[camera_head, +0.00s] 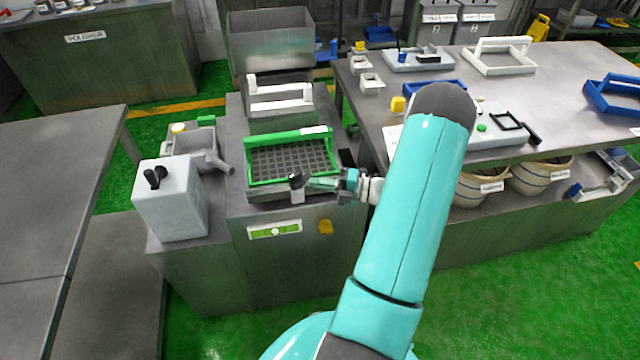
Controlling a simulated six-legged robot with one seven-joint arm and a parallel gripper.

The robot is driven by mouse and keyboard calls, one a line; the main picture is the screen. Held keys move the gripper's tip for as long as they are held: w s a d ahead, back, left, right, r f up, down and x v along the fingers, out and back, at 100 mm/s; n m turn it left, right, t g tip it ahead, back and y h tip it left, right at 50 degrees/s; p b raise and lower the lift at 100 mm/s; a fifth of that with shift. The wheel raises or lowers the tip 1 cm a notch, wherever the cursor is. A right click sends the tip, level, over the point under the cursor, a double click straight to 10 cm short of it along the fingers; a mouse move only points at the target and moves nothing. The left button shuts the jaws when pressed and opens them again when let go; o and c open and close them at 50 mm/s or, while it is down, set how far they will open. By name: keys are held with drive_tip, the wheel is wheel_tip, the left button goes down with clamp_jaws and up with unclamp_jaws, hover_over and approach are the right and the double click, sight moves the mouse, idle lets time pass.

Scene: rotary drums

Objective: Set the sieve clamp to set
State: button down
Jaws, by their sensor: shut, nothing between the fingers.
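The sieve, a dark mesh in a green frame (290,138), sits on top of the grey metal machine in the middle. A small clamp with a dark knob (297,181) stands at the sieve's front edge, to the right of its middle. My gripper (312,183) comes in from the right and is shut, with its tips right beside the knob. I cannot tell whether they touch it. My teal arm hides part of the table on the right. The clamp's exact setting is too small to read.
A light grey box with a black knob (172,205) stands left of the sieve. A steel table (560,85) with trays stands at right, a bare table (50,190) at left.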

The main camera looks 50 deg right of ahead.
drive_tip(key=shift+r, duration=0.55)
drive_tip(key=s+a+r, duration=0.8)
drive_tip(key=s+r, duration=0.3)
drive_tip(key=r, duration=0.1)
drive_tip(key=shift+a, duration=0.35)
